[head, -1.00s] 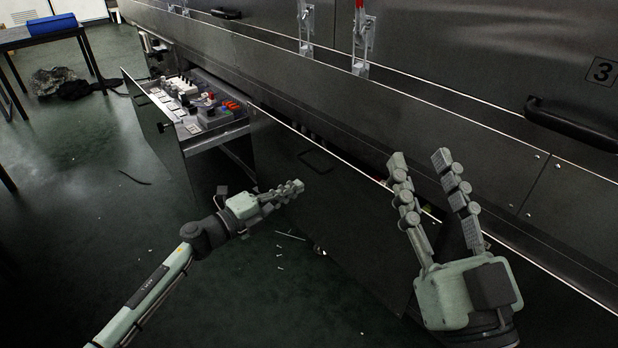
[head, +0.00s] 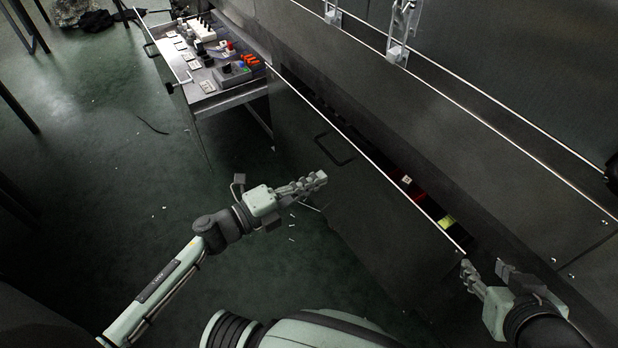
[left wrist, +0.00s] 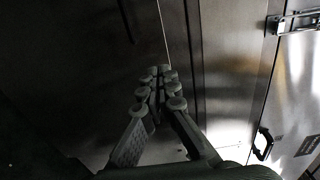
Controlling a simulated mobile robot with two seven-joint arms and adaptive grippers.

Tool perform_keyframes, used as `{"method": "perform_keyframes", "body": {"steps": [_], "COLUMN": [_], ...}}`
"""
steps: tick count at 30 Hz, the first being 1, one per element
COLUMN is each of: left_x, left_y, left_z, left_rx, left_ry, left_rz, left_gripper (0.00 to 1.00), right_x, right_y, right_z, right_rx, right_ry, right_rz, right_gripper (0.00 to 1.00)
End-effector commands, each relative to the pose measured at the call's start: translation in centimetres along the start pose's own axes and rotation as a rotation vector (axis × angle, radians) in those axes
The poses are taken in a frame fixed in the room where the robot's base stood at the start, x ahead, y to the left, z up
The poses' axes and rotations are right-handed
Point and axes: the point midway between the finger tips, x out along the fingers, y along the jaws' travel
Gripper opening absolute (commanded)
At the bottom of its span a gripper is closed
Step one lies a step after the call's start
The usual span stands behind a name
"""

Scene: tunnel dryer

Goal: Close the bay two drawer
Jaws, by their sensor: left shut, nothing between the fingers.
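A dark drawer front (head: 375,200) with a black loop handle (head: 335,150) stands pulled out from the machine in the head view. Red and yellow-green items show in the gap behind it. I see no bay number on it. My left gripper (head: 322,180) is shut and empty, before this front and just below the handle; whether it touches cannot be told. In the left wrist view its closed fingers (left wrist: 160,75) point toward a dark panel. My right gripper (head: 483,266) is open and empty beside the front's near right end.
A second drawer (head: 240,98) farther along stands far open, holding switches and small electrical parts. The machine's long lower panel (head: 440,130) runs along the right. The green floor (head: 110,200) at the left is mostly open, with a few small scraps.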

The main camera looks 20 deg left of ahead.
Motion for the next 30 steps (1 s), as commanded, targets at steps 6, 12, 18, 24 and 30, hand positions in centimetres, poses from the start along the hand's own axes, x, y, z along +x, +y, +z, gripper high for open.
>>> {"method": "perform_keyframes", "body": {"steps": [6, 12, 18, 24, 30], "left_x": [4.9, 8.0, 9.3, 9.4, 9.7], "left_y": [-0.1, -0.1, 0.0, 0.0, 0.0], "left_z": [0.1, 0.0, 0.0, 0.0, 0.1], "left_rx": [-0.001, 0.000, 0.000, 0.000, 0.000], "left_ry": [-0.001, 0.000, -0.001, -0.001, -0.001], "left_rz": [-0.003, -0.001, 0.000, 0.001, 0.000], "left_gripper": [0.00, 0.00, 0.00, 0.00, 0.00], "right_x": [0.0, 0.0, 0.0, 0.0, 0.0], "right_y": [0.2, 0.2, 0.1, 0.0, 0.0], "right_z": [0.3, 0.4, 0.1, 0.0, 0.0], "right_rx": [0.000, 0.000, 0.000, -0.001, -0.001], "right_ry": [-0.016, -0.016, -0.005, 0.000, -0.001], "right_rz": [0.004, 0.003, 0.002, 0.001, 0.000], "right_gripper": [0.40, 0.40, 0.40, 0.40, 0.40]}}
